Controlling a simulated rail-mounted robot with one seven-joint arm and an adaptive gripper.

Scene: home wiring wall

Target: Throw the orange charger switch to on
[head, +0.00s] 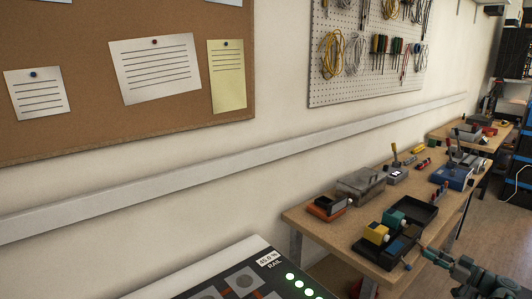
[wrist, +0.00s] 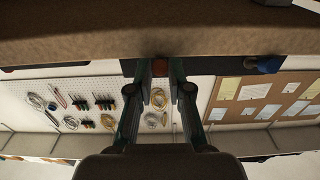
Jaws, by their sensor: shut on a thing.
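My gripper (wrist: 155,75) shows in the wrist view with its two fingers shut on a small orange-brown piece (wrist: 160,67) under a dark edge. I cannot tell for sure whether this piece is the charger switch. In the head view my gripper (head: 424,252) reaches in from the lower right, at the near end of the workbench (head: 330,238). Its tips are close to dark blocks there, and what they hold is too small to make out.
A grey box (head: 361,184) and a blue box (head: 453,176) stand farther back. A panel with green lights (head: 290,277) is in the foreground. Open floor lies right of the bench.

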